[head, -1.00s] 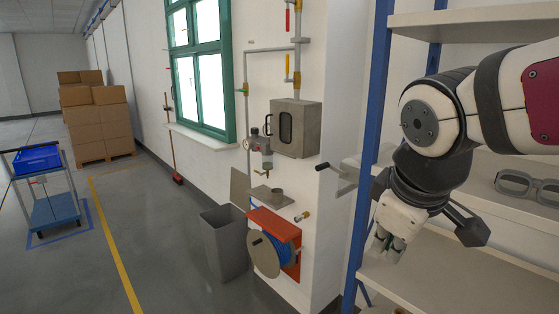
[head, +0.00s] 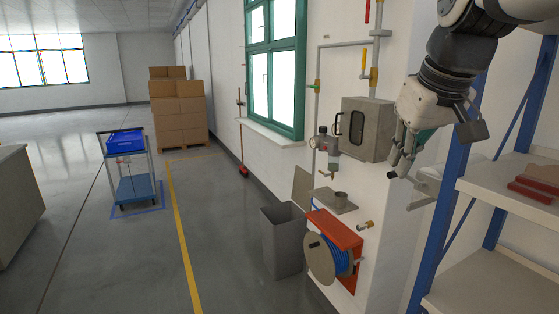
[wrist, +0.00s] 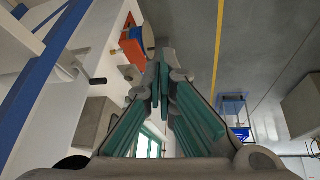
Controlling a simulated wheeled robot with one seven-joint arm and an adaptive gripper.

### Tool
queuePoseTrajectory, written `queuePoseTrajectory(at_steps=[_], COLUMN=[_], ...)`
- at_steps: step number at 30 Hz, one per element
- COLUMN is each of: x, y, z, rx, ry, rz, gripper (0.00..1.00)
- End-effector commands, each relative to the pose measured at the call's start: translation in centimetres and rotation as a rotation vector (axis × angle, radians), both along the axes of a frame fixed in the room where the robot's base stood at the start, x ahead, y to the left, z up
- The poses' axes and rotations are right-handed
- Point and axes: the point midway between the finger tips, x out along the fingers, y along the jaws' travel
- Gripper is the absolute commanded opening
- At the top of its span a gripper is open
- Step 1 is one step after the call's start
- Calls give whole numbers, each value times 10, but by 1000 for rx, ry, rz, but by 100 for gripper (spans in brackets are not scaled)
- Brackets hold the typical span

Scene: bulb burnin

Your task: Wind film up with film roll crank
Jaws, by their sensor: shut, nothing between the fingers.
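A grey crank (head: 427,188) is mounted on the white wall beside the blue shelf post. In the head view it is partly hidden behind my gripper (head: 398,170). In the wrist view the crank's bracket (wrist: 66,66) and dark-tipped handle (wrist: 97,81) show at the left. My gripper (wrist: 160,68) is shut and empty, its fingers together in the wrist view and apart from the handle there. In the head view it overlaps the crank; I cannot tell the depth gap. No film is clearly visible.
A grey wall box (head: 366,130) hangs left of my gripper. Below are an orange-framed blue hose reel (head: 341,240) and a grey bin (head: 282,240). Shelves (head: 505,195) stand at the right. A blue cart (head: 137,188) and stacked boxes (head: 180,110) are farther off; the floor between is open.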

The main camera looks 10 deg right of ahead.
Motion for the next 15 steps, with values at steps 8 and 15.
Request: queuePoseTrajectory(at_steps=[8,15], x=[113,181], y=[-69,-128], z=[12,4], rx=[-48,-87], ry=[18,26], rz=[67,131], gripper=[0,0])
